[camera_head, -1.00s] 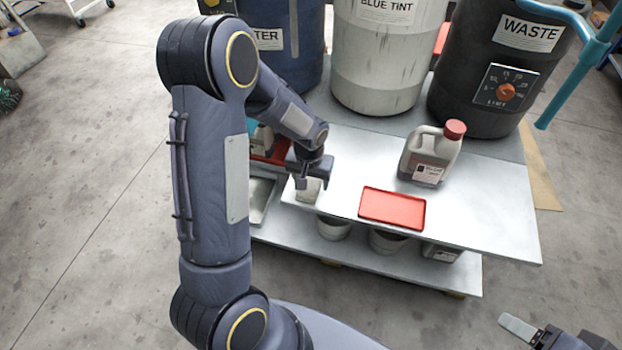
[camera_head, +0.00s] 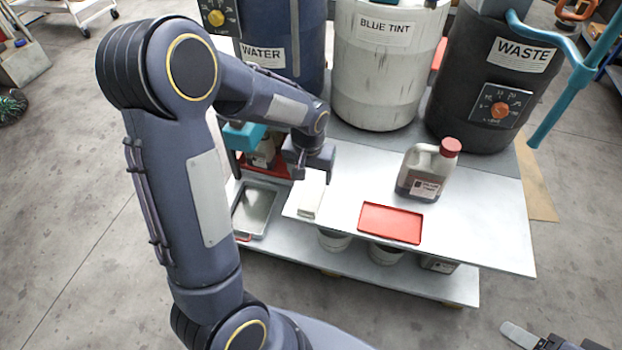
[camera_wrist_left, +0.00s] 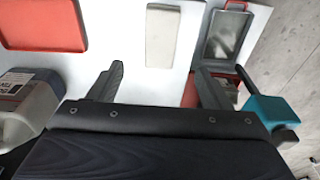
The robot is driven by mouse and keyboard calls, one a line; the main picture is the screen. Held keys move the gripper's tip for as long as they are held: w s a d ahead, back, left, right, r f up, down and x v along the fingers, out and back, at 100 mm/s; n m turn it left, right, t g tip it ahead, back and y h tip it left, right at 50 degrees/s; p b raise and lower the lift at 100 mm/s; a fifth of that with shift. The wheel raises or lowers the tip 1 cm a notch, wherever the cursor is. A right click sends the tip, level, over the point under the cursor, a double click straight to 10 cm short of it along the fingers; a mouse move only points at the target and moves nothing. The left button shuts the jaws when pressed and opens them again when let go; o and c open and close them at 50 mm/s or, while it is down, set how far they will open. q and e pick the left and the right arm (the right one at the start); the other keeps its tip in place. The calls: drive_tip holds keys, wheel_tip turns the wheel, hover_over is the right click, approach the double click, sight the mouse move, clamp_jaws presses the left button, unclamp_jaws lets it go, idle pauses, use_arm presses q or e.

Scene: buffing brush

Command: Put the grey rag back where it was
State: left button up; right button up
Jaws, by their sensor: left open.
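A pale grey, flat rectangular piece, which looks like the folded rag (camera_head: 311,194), lies on the upper metal shelf near its left end. It also shows in the left wrist view (camera_wrist_left: 163,36). My left gripper (camera_head: 297,172) is open and empty, just behind and above the pale piece in the head view. In the left wrist view the left gripper's fingers (camera_wrist_left: 160,72) stand apart, with the pale piece ahead of the gap and not between them. My right gripper (camera_head: 520,336) shows only partly at the lower right corner, and its jaw opening is not clear.
A red tray (camera_head: 391,222) lies on the shelf right of the pale piece. A jug with a red cap (camera_head: 427,170) stands behind it. A metal tray (camera_head: 254,208) sits lower left. Large drums (camera_head: 385,75) line the back. The shelf's right end is clear.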

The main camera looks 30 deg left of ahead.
use_arm(q)
drive_tip(key=s+d+r+t+h, duration=0.2)
drive_tip(key=s+r, duration=0.4)
drive_tip(key=s, duration=0.4)
drive_tip(key=s+d+r+m+t+h, duration=0.1)
drive_tip(key=s+d+r, duration=0.4)
drive_tip(key=s, duration=0.5)
drive_tip(key=shift+s+r+t+h, duration=0.3)
drive_tip(key=shift+r+t+h, duration=0.3)
drive_tip(key=shift+r, duration=0.3)
wheel_tip(320, 180, up, 22)
drive_tip(key=p, duration=2.2)
drive_tip(key=shift+r, duration=0.1)
